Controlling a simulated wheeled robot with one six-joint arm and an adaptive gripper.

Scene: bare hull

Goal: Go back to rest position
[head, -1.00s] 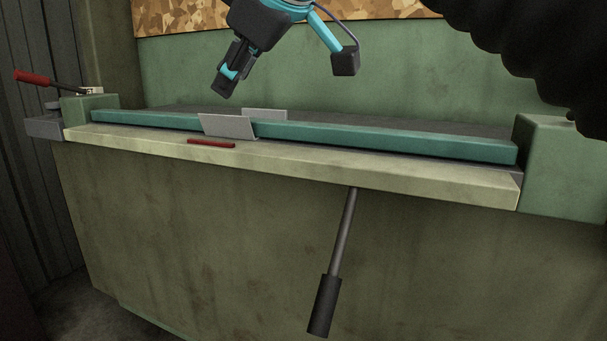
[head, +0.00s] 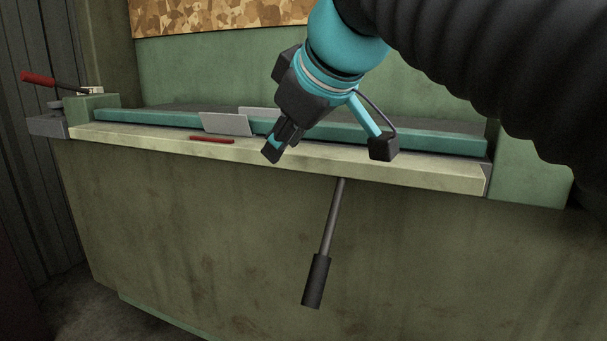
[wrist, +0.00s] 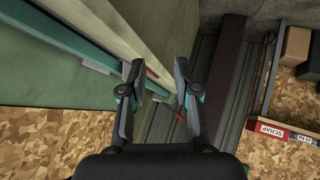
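My gripper (head: 277,153) hangs in front of the green bench in the head view, pointing down and slightly left. In the wrist view my gripper (wrist: 158,70) has its two fingers apart with nothing between them that it holds. My teal and black arm comes in from the upper right in the head view.
The bench has a pale front ledge (head: 400,172) and a teal bar (head: 420,142). A grey plate (head: 226,124), a red strip (head: 212,140), a hanging black-handled lever (head: 316,280) and a red-handled lever (head: 40,79) show. A box labelled SCRAP (wrist: 275,131) shows in the wrist view.

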